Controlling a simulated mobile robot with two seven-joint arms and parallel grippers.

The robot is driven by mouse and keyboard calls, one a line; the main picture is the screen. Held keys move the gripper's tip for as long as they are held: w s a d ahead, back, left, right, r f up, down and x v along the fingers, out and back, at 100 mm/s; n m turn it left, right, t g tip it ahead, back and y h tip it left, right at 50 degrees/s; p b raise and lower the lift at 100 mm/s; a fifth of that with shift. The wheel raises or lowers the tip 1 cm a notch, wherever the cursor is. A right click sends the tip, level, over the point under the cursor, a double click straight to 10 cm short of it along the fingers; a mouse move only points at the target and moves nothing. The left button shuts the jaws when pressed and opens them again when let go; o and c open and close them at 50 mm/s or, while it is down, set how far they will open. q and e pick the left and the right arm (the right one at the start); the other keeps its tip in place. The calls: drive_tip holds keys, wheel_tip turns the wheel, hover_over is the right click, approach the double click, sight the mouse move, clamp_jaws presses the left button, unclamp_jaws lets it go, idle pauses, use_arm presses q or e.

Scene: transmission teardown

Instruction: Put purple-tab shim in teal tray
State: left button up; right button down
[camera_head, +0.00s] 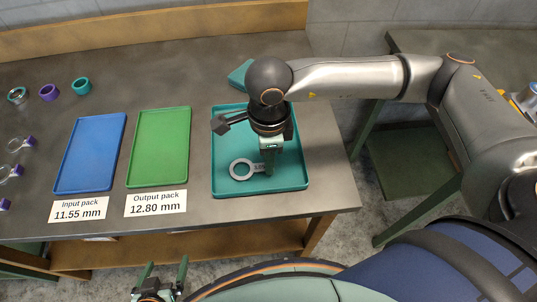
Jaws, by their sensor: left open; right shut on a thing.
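The teal tray (220,189) lies on the right part of the table. My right gripper (269,170) is over the tray, pointing down, shut on a grey ring-shaped shim (233,175). The ring sticks out to the left of the fingers, low over or on the tray floor; I cannot tell whether it touches. Its tab is mostly hidden by the fingers, so its colour cannot be told. My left gripper (166,276) is open and empty at the bottom of the picture, in front of the table.
A blue tray (90,153) and a green tray (159,147) lie to the left, both empty, with labels in front. Shims with purple tabs (29,141) and several rings, including a purple ring (48,92), are at far left. A teal object (239,74) is behind the teal tray.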

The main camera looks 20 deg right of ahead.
drive_tip(key=shift+f, duration=0.1)
drive_tip(key=shift+f, duration=0.15)
drive_tip(key=c, duration=0.7)
unclamp_jaws()
wheel_tip(320, 180, up, 12)
drive_tip(key=shift+r, duration=0.25)
